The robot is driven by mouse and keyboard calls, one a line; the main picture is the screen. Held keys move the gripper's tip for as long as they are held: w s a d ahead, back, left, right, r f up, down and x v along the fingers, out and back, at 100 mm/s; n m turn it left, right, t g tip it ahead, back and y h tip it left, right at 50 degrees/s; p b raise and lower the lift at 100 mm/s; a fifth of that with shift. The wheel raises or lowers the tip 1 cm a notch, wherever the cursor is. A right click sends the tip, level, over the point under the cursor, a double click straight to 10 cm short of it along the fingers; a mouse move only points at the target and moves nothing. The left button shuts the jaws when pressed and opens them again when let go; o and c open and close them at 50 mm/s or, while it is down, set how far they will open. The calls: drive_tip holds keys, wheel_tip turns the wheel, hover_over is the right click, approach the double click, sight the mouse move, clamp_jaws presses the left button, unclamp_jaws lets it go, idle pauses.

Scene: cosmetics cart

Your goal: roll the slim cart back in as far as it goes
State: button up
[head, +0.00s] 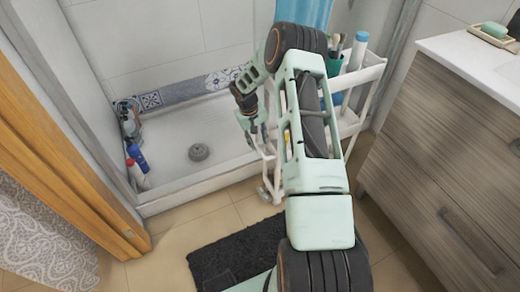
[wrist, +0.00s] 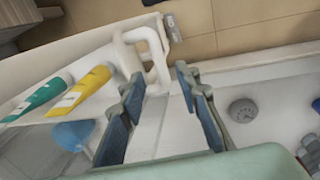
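The slim white cart (head: 372,74) stands between the shower tray and the wooden vanity, partly hidden behind my arm. Its near end sticks out toward the room. A white loop handle on the cart (wrist: 128,52) shows at the top middle of the wrist view. My gripper (head: 254,132) is at the cart's near end, on its shower side. In the wrist view my gripper (wrist: 160,80) has its two fingers spread, with part of the handle in the gap between the tips. I cannot tell whether either finger touches it.
The cart carries a green tube (wrist: 36,97), a yellow tube (wrist: 80,92) and a blue-white bottle (head: 356,52). The shower tray (head: 170,170) with its grey drain is left. The vanity (head: 440,170) stands close on the right. A dark mat (head: 225,252) lies on the tiles.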

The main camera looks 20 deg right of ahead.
sight(261, 150)
drive_tip(key=shift+d+f+b, duration=0.2)
drive_tip(key=shift+f, duration=0.95)
drive_tip(key=shift+d+f+b, duration=0.2)
drive_tip(key=shift+f, duration=0.9)
clamp_jaws()
